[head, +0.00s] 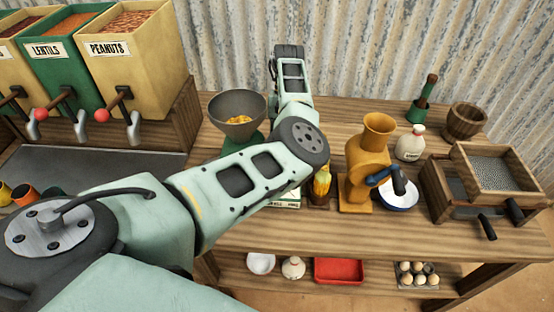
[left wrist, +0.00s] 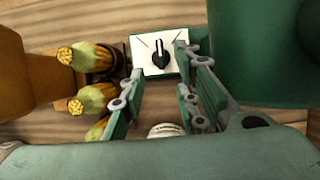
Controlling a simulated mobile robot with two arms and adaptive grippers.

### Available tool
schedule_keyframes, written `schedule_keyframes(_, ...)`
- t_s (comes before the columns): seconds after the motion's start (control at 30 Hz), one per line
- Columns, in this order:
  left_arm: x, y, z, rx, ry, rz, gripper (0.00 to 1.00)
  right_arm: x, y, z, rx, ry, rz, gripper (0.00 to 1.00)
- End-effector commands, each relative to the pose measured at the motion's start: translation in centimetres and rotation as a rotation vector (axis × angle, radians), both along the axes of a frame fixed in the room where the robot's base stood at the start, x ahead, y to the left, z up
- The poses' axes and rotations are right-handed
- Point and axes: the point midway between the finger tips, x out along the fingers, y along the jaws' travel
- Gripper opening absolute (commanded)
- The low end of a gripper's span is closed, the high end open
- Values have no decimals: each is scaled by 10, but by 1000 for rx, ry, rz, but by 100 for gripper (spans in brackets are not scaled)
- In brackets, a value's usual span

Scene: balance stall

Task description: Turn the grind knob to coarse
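The grind knob (left wrist: 160,53) is a black dial on a white plate (left wrist: 147,68) with dark marks, seen in the left wrist view. Its handle stands roughly upright in the picture, between two slanting marks; I cannot read any words there. My left gripper (left wrist: 158,68) is open, its two green fingers apart with the knob showing in the gap near the tips. I cannot tell whether either finger touches it. In the head view my left arm covers the knob and the gripper. The green mill (head: 237,115) with its dark hopper of yellow kernels stands behind my arm. My right gripper is not in view.
Corn cobs (head: 321,185) stand between the mill and an orange grinder (head: 372,150); they show close left of the fingers in the left wrist view (left wrist: 88,55). A white bottle (head: 410,145) and wooden sieve box (head: 495,170) stand right. Grain bins (head: 135,55) stand left.

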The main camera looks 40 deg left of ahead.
Motion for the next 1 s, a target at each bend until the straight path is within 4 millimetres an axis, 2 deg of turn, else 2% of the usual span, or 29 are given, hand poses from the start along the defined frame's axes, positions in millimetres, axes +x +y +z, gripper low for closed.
schedule_keyframes(0.1,-4,-2,-10,1,3,0,29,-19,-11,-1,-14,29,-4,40)
schedule_keyframes(0.2,-9,-5,-24,1,4,0,29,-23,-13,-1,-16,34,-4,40)
schedule_keyframes(0.53,-24,-14,-64,-1,3,0,29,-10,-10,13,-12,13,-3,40)
schedule_keyframes(0.67,-26,-15,-71,0,1,0,29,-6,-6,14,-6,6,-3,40)
schedule_keyframes(0.9,-26,-15,-72,-1,1,0,29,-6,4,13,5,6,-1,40)
schedule_keyframes(1.0,-26,-15,-72,-1,1,0,20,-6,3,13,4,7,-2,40)
